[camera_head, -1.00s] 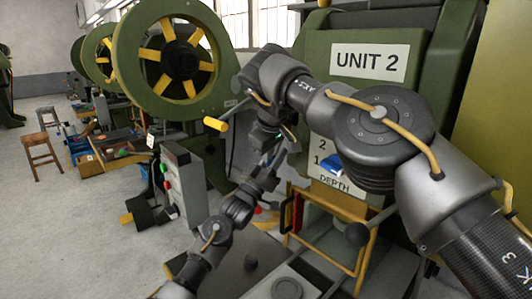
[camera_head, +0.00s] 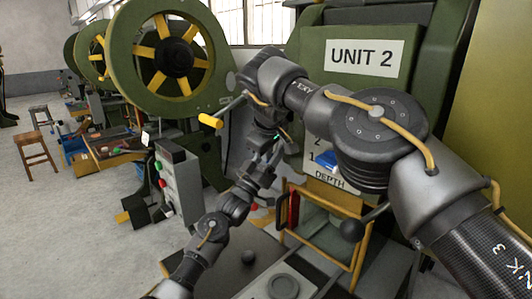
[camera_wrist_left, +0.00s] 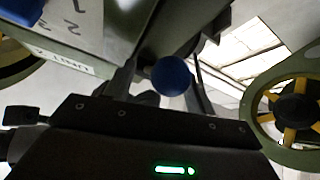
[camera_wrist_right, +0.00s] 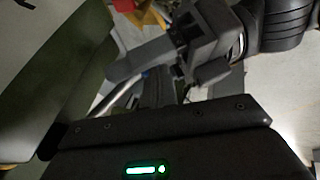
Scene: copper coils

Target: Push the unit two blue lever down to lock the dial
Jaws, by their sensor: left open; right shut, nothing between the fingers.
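The UNIT 2 machine (camera_head: 410,90) stands at the right in the head view. A blue block (camera_head: 328,160) sits on its DEPTH scale, beside the 1. A round blue knob (camera_wrist_left: 172,75) shows in the left wrist view, between the spread fingers of my open left gripper (camera_wrist_left: 158,84); I cannot tell whether they touch it. This knob is hidden in the head view, behind my arms. My right gripper (camera_wrist_right: 150,92) is shut and empty. In the right wrist view my left gripper (camera_wrist_right: 200,50) is close in front of it.
A yellow-framed guard (camera_head: 320,245) is below the scale, with a black ball knob (camera_head: 354,229) by it. A green flywheel with yellow spokes (camera_head: 178,55) and a button box (camera_head: 180,190) stand to the left. My right arm crosses the machine's front.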

